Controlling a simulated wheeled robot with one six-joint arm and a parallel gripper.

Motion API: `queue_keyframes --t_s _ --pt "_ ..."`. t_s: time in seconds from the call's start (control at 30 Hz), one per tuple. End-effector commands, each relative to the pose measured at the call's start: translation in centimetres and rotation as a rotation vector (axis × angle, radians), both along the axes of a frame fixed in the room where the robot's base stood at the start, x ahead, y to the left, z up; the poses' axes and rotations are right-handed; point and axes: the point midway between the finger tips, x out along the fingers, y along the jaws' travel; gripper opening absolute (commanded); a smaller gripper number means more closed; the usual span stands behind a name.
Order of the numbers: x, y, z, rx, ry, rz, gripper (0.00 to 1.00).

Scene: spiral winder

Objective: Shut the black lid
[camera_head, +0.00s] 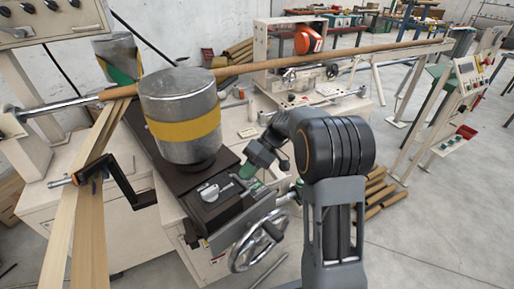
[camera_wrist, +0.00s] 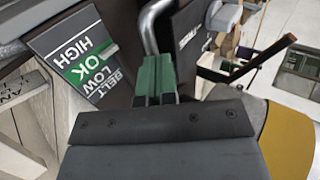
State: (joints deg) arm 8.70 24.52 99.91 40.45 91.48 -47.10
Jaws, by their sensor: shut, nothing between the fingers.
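A black flat cover (camera_head: 228,211), which appears to be the lid, lies on the machine carriage below the roller, with small silver fittings on it. I cannot tell how far it is open. My gripper (camera_head: 249,170) is at the right side of this carriage, partly hidden by my arm. In the wrist view the green fingers of my gripper (camera_wrist: 154,62) are together and hold nothing. Their tips are close to a bent silver bar (camera_wrist: 148,28) on a dark surface. I cannot tell whether they touch it.
A steel roller with a yellow band (camera_head: 185,131) stands behind the carriage. A handwheel (camera_head: 258,243) sticks out at the front. A black clamp (camera_head: 127,184) and wooden strips (camera_head: 88,235) are at left. A belt label (camera_wrist: 85,62) is beside my fingers. Open floor lies right.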

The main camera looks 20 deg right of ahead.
Motion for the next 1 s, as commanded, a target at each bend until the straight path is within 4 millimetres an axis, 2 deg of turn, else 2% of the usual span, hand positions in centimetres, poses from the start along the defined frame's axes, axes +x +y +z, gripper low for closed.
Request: queue_keyframes --t_s 0.03,0.17,0.2,0.23,0.4,0.6,0.9,1.0 --pt "0.1 -0.1 1.5 0.000 -0.002 0.000 0.00" --pt "0.2 -0.5 4.2 0.000 -0.002 0.001 0.00" --pt "0.7 -1.5 3.1 0.000 -0.002 -0.002 0.00" --pt "1.0 -2.1 3.1 -0.001 0.000 -0.001 0.00" --pt "2.5 -5.2 3.7 -0.001 -0.003 -0.001 0.00" --pt "3.8 -7.8 4.2 0.001 -0.001 0.000 0.00" --pt "4.5 -9.3 4.6 -0.004 0.005 -0.003 0.00" --pt "5.0 -9.5 4.2 -0.044 0.021 -0.056 0.00"
